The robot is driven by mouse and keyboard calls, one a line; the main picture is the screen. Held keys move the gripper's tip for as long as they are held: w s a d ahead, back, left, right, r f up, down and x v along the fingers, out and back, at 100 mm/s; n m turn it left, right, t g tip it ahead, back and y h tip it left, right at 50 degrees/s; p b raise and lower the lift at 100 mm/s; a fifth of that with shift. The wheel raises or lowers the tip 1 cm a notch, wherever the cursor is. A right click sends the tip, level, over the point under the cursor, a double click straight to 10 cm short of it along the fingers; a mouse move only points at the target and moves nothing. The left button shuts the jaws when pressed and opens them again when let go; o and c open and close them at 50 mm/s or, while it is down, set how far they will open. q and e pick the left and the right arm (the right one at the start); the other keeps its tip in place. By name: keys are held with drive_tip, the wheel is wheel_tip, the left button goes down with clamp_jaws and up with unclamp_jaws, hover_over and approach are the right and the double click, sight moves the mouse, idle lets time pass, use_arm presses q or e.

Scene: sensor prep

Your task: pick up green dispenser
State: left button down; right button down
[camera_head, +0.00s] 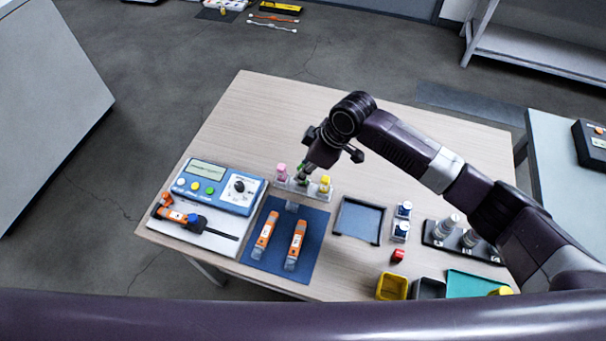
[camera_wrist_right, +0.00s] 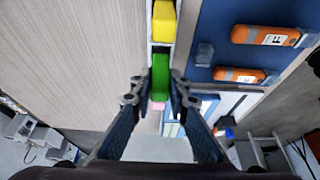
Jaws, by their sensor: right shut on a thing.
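The green dispenser (camera_wrist_right: 160,72) sits between the fingertips of my right gripper (camera_wrist_right: 159,91) in the right wrist view. The fingers are shut on it from both sides. In the head view the right gripper (camera_head: 303,172) comes down over a small clear rack (camera_head: 297,188), and the green dispenser (camera_head: 301,179) is mostly hidden by it. A pink dispenser (camera_head: 281,172) stands to its left and a yellow dispenser (camera_head: 325,184) to its right. I cannot tell whether the green one has left the rack. My left gripper is not in view.
A blue mat (camera_head: 272,268) holds two orange sensors (camera_head: 264,235). A blue meter (camera_head: 216,187) stands at the left. The table's back is clear.

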wheel_tip(320, 180, up, 18)
drive_tip(key=b, duration=0.1)
drive_tip(key=shift+f+b, duration=0.2)
drive_tip(key=shift+b, duration=0.2)
